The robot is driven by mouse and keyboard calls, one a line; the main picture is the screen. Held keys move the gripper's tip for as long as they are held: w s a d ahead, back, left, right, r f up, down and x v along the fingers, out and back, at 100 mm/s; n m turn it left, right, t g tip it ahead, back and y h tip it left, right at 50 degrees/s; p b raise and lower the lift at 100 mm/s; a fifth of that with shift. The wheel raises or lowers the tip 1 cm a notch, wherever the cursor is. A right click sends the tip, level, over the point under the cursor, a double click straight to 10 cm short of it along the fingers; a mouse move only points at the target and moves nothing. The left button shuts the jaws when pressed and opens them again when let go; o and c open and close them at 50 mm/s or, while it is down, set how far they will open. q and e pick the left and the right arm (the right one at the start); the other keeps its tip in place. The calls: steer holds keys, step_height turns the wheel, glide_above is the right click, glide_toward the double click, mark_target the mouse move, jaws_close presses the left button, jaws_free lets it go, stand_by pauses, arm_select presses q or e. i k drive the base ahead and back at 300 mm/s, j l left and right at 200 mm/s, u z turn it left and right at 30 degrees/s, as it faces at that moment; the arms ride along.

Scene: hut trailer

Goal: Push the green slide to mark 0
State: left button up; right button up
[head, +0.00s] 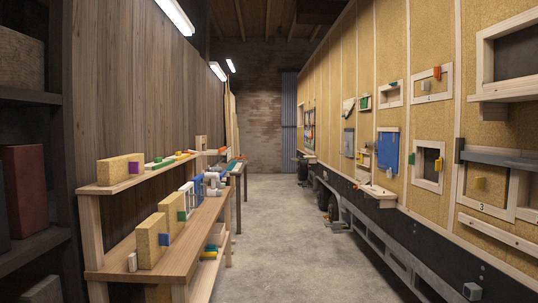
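Several small green pieces show in the head view, and I cannot tell which is the green slide. A green piece (411,158) is on the right wall beside a framed opening. Another green piece (364,102) sits in a small wooden frame higher on that wall. A green block (182,216) is against a tan panel on the left bench. No mark 0 can be read at this distance. Neither of my grippers is in view.
The left wooden bench (206,222) carries tan panels and small coloured pieces. The right wall has framed openings (428,165), a blue panel (387,150) and a jutting shelf (378,196). Below it runs a dark trailer chassis. The concrete aisle (275,235) between is clear.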

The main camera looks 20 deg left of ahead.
mark_target(363, 103)
steer(key=i+u, duration=0.15)
steer(key=i, duration=0.6)
steer(key=i+l+u, duration=0.1)
steer(key=i, duration=0.65)
steer(key=i+u, duration=0.2)
steer(key=i, duration=0.5)
steer(key=i+l+u, duration=0.15)
steer(key=i, duration=0.55)
steer(key=i+u, duration=0.15)
steer(key=i, duration=1.25)
steer(key=i+z, duration=0.15)
steer(key=i, duration=0.55)
steer(key=i+j+z, duration=0.15)
steer(key=i, duration=0.55)
steer(key=i+z, duration=0.3)
steer(key=i, duration=0.45)
steer(key=i+j+z, duration=0.15)
steer(key=i+z, duration=0.2)
steer(key=i, duration=0.35)
steer(key=i+j+z, duration=0.1)
steer(key=i+z, duration=0.15)
steer(key=i, duration=0.15)
steer(key=i+j+z, duration=0.55)
steer(key=i, duration=0.15)
steer(key=i+l, duration=0.05)
steer(key=l, duration=0.05)
